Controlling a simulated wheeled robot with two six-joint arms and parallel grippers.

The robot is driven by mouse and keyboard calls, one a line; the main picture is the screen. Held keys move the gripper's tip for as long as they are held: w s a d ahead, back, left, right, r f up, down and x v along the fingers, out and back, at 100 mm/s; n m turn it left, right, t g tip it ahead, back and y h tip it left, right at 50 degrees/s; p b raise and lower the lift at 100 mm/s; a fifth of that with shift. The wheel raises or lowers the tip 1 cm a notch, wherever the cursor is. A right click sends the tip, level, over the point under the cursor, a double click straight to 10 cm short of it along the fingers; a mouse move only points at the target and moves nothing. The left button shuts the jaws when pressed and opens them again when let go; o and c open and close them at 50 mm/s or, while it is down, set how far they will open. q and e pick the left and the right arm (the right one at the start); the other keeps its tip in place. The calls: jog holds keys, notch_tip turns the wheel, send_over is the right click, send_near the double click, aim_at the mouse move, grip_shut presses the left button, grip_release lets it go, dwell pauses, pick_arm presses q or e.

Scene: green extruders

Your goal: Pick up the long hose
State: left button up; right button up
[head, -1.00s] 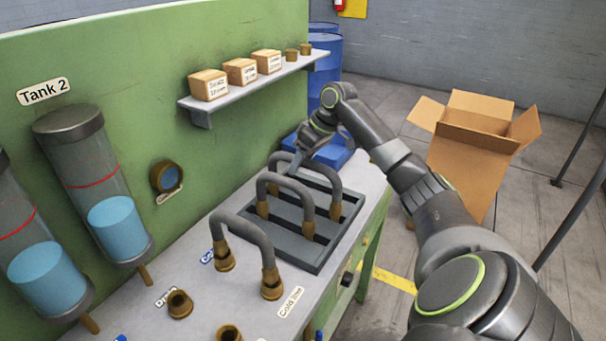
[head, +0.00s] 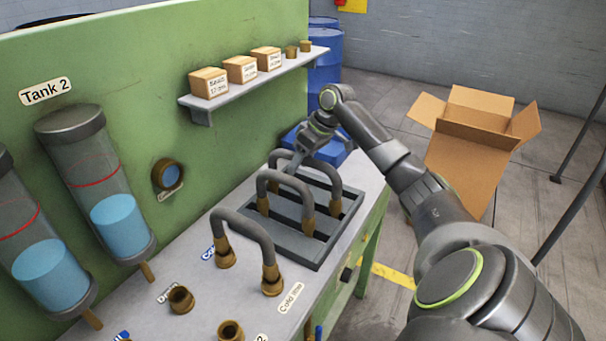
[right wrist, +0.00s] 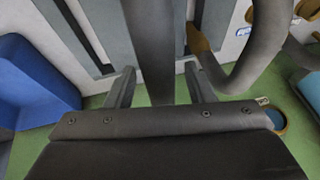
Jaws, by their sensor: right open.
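Three grey hoses with brass ends stand as arches. The far hose (head: 322,166) and the middle hose (head: 285,178) stand in a dark slotted tray (head: 341,222). The near hose (head: 245,226) joins two brass fittings on the bench, one beside the "Cold line" label. I cannot tell which hose is the long one. Contact is unclear. My left gripper is out of view.
A shelf (head: 250,77) with small boxes hangs on the green wall, left of my right gripper. A blue bin (head: 330,152) stands behind the tray. Free brass ports (head: 181,299) are at the bench's near end. An open cardboard box (head: 465,165) stands on the floor at right.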

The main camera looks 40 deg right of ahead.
dwell(0.3)
grip_shut()
dwell(0.3)
